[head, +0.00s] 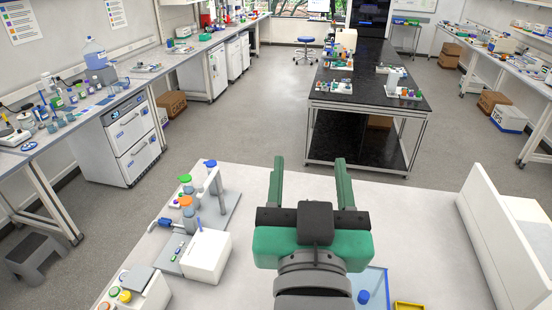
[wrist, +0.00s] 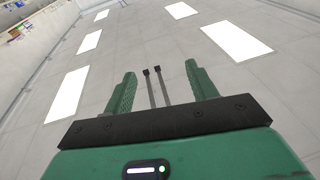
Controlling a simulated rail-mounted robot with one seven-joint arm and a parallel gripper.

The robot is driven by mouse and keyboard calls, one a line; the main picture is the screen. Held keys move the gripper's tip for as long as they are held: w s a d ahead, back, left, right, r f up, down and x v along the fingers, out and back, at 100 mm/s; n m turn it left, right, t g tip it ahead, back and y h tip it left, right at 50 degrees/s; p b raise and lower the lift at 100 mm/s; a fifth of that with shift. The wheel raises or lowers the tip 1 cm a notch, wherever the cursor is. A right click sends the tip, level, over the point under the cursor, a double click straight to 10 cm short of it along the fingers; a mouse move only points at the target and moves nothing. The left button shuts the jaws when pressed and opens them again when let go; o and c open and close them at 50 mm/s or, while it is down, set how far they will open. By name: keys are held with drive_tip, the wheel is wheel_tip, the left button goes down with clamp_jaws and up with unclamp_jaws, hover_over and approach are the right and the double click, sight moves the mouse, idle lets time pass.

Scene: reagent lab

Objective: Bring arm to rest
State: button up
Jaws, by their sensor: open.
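My gripper (head: 311,185) is green with a dark crossbar, and its two fingers stand wide apart with nothing between them. In the head view it is held over the white bench (head: 405,215), with its fingers pointing away from me. In the wrist view the open fingers (wrist: 160,85) show against the ceiling, so the wrist camera faces upward. Nothing touches the fingers in either view.
On the white bench to the left stands a device (head: 207,255) with green, orange and blue caps. A blue-edged tray (head: 377,282) and a yellow tray (head: 409,306) lie near my arm. A white panel (head: 490,225) rises at the right. A black table (head: 370,97) stands beyond.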

drive_tip(key=s+a+r+t+y+p, duration=0.1)
drive_tip(key=s+a+r+t+p, duration=0.1)
drive_tip(key=r, duration=0.5)
drive_tip(key=s+a+r+n+t+y+p, duration=0.1)
drive_tip(key=s+a+r+t+p, duration=0.1)
drive_tip(key=s+r, duration=0.5)
drive_tip(key=shift+s+a+r+p, duration=0.2)
drive_tip(key=shift+a+r+p, duration=0.4)
drive_tip(key=shift+p, duration=0.35)
drive_tip(key=shift+d, duration=0.1)
drive_tip(key=shift+c, duration=0.5)
